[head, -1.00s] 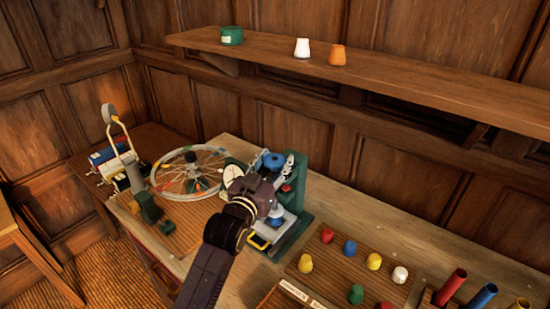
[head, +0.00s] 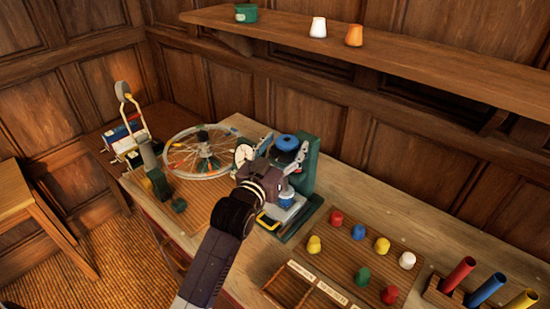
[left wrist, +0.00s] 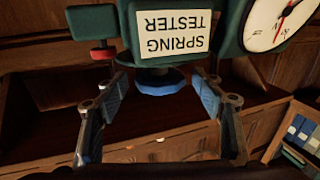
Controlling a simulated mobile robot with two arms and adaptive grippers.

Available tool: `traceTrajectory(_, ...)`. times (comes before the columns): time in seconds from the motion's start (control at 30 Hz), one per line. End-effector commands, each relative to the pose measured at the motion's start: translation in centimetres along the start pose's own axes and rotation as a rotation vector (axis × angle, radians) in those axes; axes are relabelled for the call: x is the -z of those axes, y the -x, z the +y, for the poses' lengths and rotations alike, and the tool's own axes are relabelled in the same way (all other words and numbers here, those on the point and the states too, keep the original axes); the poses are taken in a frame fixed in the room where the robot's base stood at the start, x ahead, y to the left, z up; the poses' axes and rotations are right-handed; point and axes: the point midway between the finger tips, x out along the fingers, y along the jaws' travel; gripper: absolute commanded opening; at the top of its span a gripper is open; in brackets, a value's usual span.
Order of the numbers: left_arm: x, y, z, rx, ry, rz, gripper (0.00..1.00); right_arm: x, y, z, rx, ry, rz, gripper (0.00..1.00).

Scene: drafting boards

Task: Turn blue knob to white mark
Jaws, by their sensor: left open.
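The blue knob (head: 286,143) sits on top of the green spring tester (head: 306,175). In the left wrist view, which is upside down, the knob (left wrist: 160,82) shows beyond and between my two finger pads, near the upside-down SPRING TESTER label (left wrist: 172,33). My left gripper (head: 284,150) is open, its fingers on either side of the knob, with visible gaps in the left wrist view (left wrist: 159,90). I cannot make out a white mark. My right gripper is not in view.
A white dial (head: 243,154) stands left of the knob. A spoked wheel (head: 199,165) lies further left. Coloured knobs, among them a yellow one (head: 314,244), sit on a board at the front right, near upright coloured tubes (head: 457,273). A shelf (head: 420,63) runs along the wall above.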

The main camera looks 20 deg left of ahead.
Motion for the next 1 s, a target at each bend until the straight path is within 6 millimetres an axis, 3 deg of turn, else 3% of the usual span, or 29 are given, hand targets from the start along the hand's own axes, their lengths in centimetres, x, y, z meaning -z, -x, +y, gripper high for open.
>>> traceTrajectory(0.3, -0.1, 6.5, 0.0, 0.000, 0.000, -0.001, 0.62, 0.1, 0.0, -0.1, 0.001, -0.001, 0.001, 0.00)
traceTrajectory(0.5, -0.1, 9.2, 0.0, 0.000, 0.000, -0.001, 0.62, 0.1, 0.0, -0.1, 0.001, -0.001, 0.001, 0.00)
traceTrajectory(0.7, 0.1, 10.3, 0.0, 0.000, 0.000, 0.002, 0.62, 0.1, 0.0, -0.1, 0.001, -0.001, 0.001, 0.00)
traceTrajectory(1.0, 0.1, 10.3, 0.0, 0.000, 0.000, 0.002, 0.62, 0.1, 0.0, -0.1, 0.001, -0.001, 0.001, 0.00)
